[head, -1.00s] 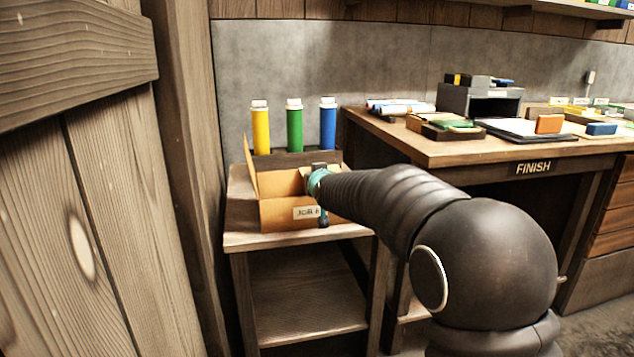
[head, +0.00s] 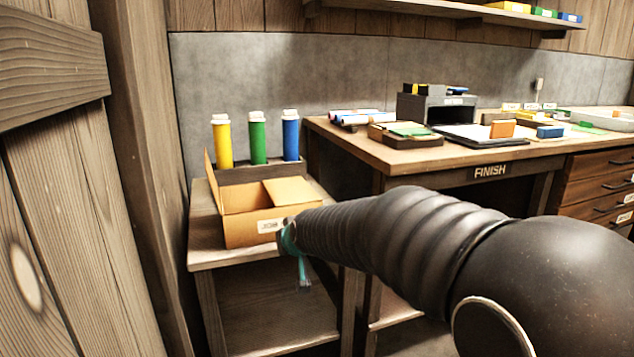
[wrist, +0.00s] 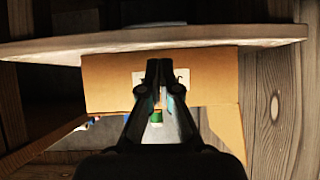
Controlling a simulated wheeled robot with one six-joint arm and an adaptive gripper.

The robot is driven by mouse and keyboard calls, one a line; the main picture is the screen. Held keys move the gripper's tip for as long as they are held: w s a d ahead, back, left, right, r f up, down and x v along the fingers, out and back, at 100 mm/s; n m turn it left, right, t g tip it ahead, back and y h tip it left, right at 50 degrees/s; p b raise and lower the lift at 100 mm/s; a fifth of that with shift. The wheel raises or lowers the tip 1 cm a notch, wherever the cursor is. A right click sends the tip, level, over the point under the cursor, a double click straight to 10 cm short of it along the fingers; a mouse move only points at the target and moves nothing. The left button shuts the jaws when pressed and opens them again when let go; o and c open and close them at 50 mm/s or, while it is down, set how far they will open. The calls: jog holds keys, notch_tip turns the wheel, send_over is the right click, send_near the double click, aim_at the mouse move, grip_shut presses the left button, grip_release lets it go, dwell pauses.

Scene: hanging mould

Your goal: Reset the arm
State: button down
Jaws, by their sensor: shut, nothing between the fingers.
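My gripper (head: 304,283) hangs in front of the small side table, by the front right of an open cardboard box (head: 250,230). In the wrist view my gripper (wrist: 160,68) shows two fingers shut together with nothing held, in front of the box wall (wrist: 108,80) and its white label. My dark ribbed arm reaches in from the right of the head view and covers part of the table front. Whether the fingers touch the box cannot be told.
The box stands on the side table (head: 205,259). Behind it, a rack holds a yellow (head: 222,143), a green (head: 258,140) and a blue tube (head: 290,138). The FINISH bench (head: 455,160) with trays stands right. A plank wall (head: 60,180) is close at left.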

jog(key=s+d+r+m+g+h+p, duration=0.1)
jog(key=s+d+p, duration=0.1)
jog(key=s+d, duration=0.6)
jog(key=s+d+r+m+g+h+p, duration=0.1)
jog(key=s+d+m+h+p, duration=0.1)
jog(key=s+d, duration=0.6)
jog(key=s+d+r+m+g+h+p, duration=0.1)
jog(key=s+d, duration=0.7)
jog(key=s, duration=1.1)
jog(key=shift+s+d+g+p, duration=0.25)
jog(key=shift+g+p, duration=0.25)
jog(key=shift+g, duration=0.1)
jog(key=shift+w+r, duration=0.1)
